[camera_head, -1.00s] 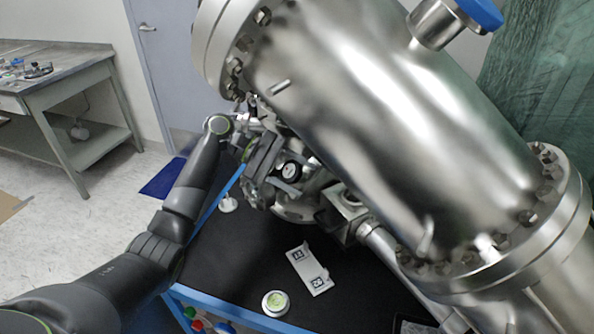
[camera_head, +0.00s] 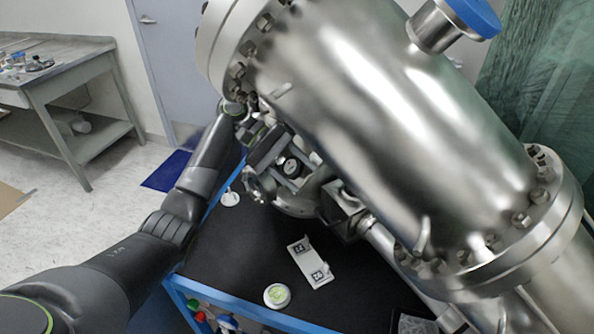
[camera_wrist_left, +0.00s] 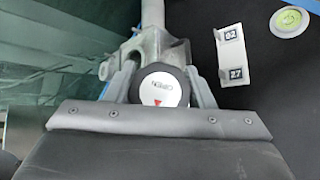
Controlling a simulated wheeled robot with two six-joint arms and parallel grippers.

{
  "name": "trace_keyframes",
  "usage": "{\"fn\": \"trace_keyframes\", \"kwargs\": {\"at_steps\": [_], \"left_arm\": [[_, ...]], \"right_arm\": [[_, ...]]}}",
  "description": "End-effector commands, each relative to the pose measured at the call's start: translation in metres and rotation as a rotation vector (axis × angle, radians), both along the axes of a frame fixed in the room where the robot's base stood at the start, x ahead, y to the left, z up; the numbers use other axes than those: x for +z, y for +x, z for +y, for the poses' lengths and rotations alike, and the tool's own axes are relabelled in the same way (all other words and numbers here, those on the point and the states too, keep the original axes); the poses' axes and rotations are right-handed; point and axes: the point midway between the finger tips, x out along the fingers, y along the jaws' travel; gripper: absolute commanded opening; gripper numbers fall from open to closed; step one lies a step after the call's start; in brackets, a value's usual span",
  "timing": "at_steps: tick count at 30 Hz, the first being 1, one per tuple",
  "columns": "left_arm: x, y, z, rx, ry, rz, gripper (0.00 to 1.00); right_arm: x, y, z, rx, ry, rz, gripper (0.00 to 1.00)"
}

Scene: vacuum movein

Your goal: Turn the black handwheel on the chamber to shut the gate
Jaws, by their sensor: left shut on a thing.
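The black handwheel (camera_head: 292,167) sits on the fittings under the big steel chamber (camera_head: 370,110). In the left wrist view the handwheel (camera_wrist_left: 161,87) shows a white cap with dark lettering and a red triangle. My left gripper (camera_head: 277,158) is at the handwheel in the head view. In the left wrist view its two fingers stand on either side of the handwheel, shut on it. The gripper body hides part of the wheel rim. The gate itself is not visible. My right gripper is not in view.
Below the handwheel is a black-topped cart (camera_head: 235,260) with a blue edge. On it lie a white bracket with printed tags (camera_head: 310,262) and a round white piece with a green centre (camera_head: 277,296). A grey workbench (camera_head: 70,75) stands at the left.

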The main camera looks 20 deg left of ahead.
Motion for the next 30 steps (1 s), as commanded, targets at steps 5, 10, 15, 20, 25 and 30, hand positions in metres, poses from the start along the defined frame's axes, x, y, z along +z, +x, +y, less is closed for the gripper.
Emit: {"fn": "trace_keyframes", "kwargs": {"at_steps": [5, 10, 15, 20, 25, 30], "left_arm": [[-0.002, -0.001, 0.0, 0.0, 0.0, 0.006, 0.58], [-0.001, -0.001, 0.0, 0.0, 0.0, 0.004, 0.7], [-0.001, 0.0, 0.0, 0.0, 0.0, 0.002, 0.7], [0.0, 0.0, 0.0, 0.001, -0.001, 0.002, 0.7], [-0.002, 0.0, 0.0, 0.028, -0.019, 0.018, 0.7], [-0.003, 0.0, 0.0, 0.126, -0.09, 0.085, 0.7]], "right_arm": [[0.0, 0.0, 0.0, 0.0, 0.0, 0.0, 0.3], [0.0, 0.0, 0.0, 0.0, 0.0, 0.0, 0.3], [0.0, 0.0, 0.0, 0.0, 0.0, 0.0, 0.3], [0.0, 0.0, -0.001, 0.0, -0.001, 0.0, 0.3], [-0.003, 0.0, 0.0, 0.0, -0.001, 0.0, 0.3], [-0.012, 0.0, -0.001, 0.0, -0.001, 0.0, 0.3]]}}
